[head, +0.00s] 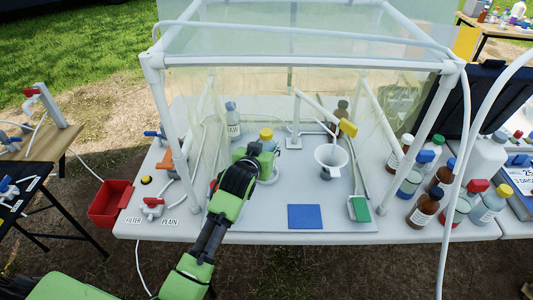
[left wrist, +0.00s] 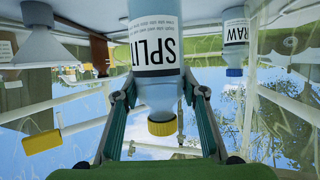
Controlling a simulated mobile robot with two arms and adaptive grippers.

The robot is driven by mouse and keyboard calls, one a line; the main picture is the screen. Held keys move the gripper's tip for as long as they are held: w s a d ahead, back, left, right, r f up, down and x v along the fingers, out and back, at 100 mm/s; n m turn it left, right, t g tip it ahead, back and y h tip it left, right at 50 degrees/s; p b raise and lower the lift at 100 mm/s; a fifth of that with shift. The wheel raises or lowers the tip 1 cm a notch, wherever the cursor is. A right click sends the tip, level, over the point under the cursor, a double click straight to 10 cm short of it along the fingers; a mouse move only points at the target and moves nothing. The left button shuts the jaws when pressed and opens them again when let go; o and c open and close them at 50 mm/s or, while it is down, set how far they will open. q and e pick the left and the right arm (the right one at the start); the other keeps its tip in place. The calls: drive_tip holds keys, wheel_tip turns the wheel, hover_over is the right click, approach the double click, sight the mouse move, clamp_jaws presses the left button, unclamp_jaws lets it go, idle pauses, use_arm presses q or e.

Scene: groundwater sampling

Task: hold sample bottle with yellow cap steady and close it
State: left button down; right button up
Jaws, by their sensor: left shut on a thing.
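The sample bottle (left wrist: 158,92) is clear bluish plastic with a white SPLIT label. It appears upside down in the left wrist view, with its yellow cap (left wrist: 162,126) on the neck; whether the cap is tight I cannot tell. In the head view, the yellow cap (head: 266,134) shows just beyond my left gripper (head: 258,156), inside the clear-walled frame, with most of the bottle hidden by the gripper. The gripper's two fingers (left wrist: 158,84) are shut on the bottle's sides. My right gripper is in neither view.
A RAW bottle (head: 232,119) stands behind. A white funnel (head: 331,158), a blue square (head: 304,217) and a green-ended probe (head: 360,209) are to the right. Frame posts (head: 165,130) surround the work area. Several capped bottles (head: 424,208) crowd the table's right side.

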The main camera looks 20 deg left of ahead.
use_arm(q)
drive_tip(key=shift+w+a+f, duration=0.1)
drive_tip(key=shift+w+f, duration=0.15)
drive_tip(key=shift+f, duration=1.5)
drive_tip(key=shift+f, duration=0.1)
drive_tip(key=c, duration=1.3)
unclamp_jaws()
drive_tip(key=shift+f, duration=0.1)
drive_tip(key=shift+r, duration=0.2)
drive_tip(key=v, duration=1.2)
